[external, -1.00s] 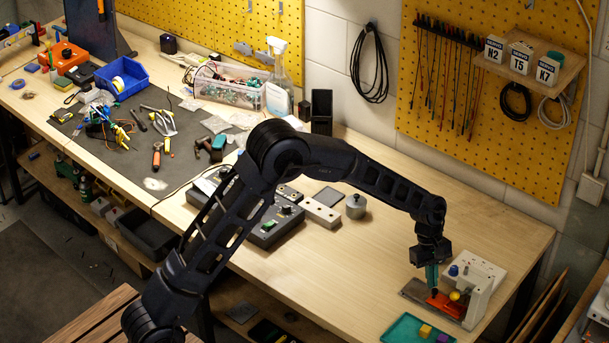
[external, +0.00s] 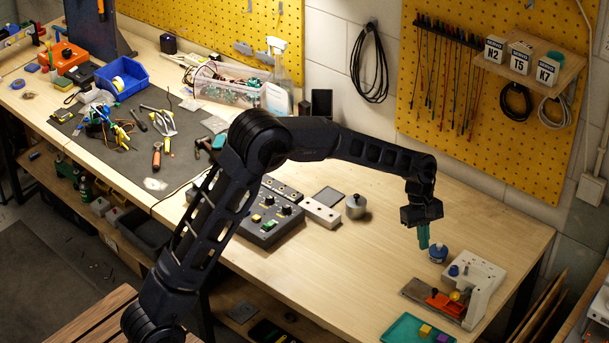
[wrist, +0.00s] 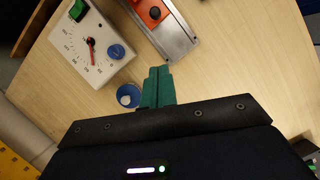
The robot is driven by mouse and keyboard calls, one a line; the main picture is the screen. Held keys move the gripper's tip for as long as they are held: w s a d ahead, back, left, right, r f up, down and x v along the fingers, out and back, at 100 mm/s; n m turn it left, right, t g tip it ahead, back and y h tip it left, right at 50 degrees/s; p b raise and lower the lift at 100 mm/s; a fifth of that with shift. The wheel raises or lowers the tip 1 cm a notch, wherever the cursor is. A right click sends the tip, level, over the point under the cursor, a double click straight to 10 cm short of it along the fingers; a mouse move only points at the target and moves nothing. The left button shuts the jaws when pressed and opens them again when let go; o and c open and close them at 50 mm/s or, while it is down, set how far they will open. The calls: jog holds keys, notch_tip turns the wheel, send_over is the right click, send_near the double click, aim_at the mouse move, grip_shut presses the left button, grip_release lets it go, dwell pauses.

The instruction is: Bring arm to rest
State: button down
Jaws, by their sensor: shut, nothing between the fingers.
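My gripper (external: 423,240) is in the external view at the end of my raised arm. Its teal fingers point down above the right part of the bench. They are shut together with nothing between them. In the wrist view the fingers (wrist: 158,88) show as one closed teal block over bare wood. My arm is bent, with the elbow high over the bench.
A white tester (external: 474,274) with an orange part (external: 445,304) stands right of my gripper. A round blue-topped item (external: 438,253) sits just below it. A teal tray (external: 400,329) lies in front. Bare bench surrounds the fingers' left side.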

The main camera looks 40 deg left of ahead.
jog(key=shift+w+a+r, duration=0.1)
jog(key=shift+a+r, duration=0.1)
jog(key=shift+r, duration=0.4)
jog(key=s+a+r+m+t+y, duration=0.1)
jog(key=s+a+r+m+t, duration=0.35)
jog(key=s+a+r, duration=1.4)
jog(key=s+a+f+m+t+y, duration=0.1)
jog(key=s+a+m, duration=0.3)
jog(key=s, duration=0.9)
jog(key=s+a+f+m+t+y, duration=0.1)
jog(key=s+a+m, duration=0.3)
jog(key=s+a, duration=0.4)
jog(key=s, duration=0.6)
jog(key=shift+s+a+f+y, duration=0.2)
jog(key=shift+s+a+y, duration=0.05)
jog(key=shift+s+y, duration=0.05)
dwell(0.5)
